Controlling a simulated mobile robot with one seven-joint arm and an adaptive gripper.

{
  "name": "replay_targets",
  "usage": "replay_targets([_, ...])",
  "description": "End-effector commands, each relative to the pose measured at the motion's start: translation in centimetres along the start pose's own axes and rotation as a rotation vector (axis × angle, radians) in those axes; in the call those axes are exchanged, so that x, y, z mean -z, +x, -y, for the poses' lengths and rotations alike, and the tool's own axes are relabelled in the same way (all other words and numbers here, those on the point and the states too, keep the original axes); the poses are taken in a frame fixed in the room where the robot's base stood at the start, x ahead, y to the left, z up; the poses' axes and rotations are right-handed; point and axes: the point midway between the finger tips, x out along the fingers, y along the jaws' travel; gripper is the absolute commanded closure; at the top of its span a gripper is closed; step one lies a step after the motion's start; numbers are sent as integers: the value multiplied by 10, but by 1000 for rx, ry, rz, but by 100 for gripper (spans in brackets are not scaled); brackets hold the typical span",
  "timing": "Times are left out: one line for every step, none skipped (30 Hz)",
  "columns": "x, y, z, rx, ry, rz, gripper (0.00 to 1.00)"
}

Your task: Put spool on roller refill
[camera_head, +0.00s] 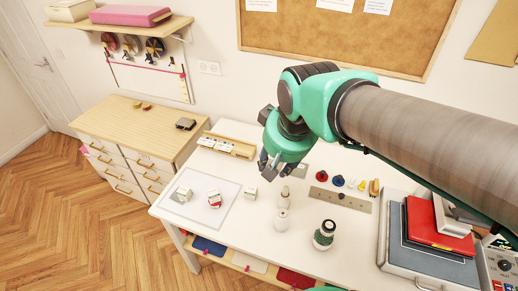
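My gripper (270,164) hangs over the middle of the white table, with its dark fingers pointing down. The fingers look apart, and I see nothing between them. A dark green and white spool-like thing (323,235) stands upright near the table's front, right of the gripper. A white cylinder (282,219) stands below the gripper in the picture, and a smaller pale one (284,196) stands just behind it. I cannot tell for sure which thing is the roller refill; the white cylinders could be it.
White cubes lie on and beside a pale mat (186,213) at left, with a red and white piece (214,199). Small red, blue and yellow things stand behind a flat strip (341,199). A grey case (393,262) fills the right. A wooden tray (243,150) lies at the back.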

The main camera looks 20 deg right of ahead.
Motion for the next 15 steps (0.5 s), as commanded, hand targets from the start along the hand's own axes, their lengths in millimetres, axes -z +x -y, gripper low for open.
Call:
replay_targets([-10, -12, 5, 6, -19, -23, 63])
replay_targets([-16, -18, 7, 9, -30, -33, 63])
replay_targets([-22, -24, 9, 13, -45, -47, 63])
replay_targets([-27, -29, 11, 16, -54, -57, 63])
replay_targets([-32, -33, 12, 18, -63, -65, 63])
replay_targets([-38, -38, 14, 21, -73, -75, 63])
replay_targets([-42, -40, 15, 24, -81, -81, 63])
replay_targets([-46, -43, 16, 26, -87, -87, 63])
replay_targets([-50, -46, 17, 28, -94, -93, 63])
replay_targets([-52, -48, 18, 29, -98, -98, 63])
replay_targets([-54, -49, 18, 30, -102, -102, 63])
replay_targets([-57, -51, 19, 31, -106, -107, 63])
replay_targets([-58, -51, 19, 32, -108, -108, 63])
replay_targets([-59, -52, 19, 32, -110, -109, 63])
replay_targets([-60, -52, 19, 33, -112, -110, 63])
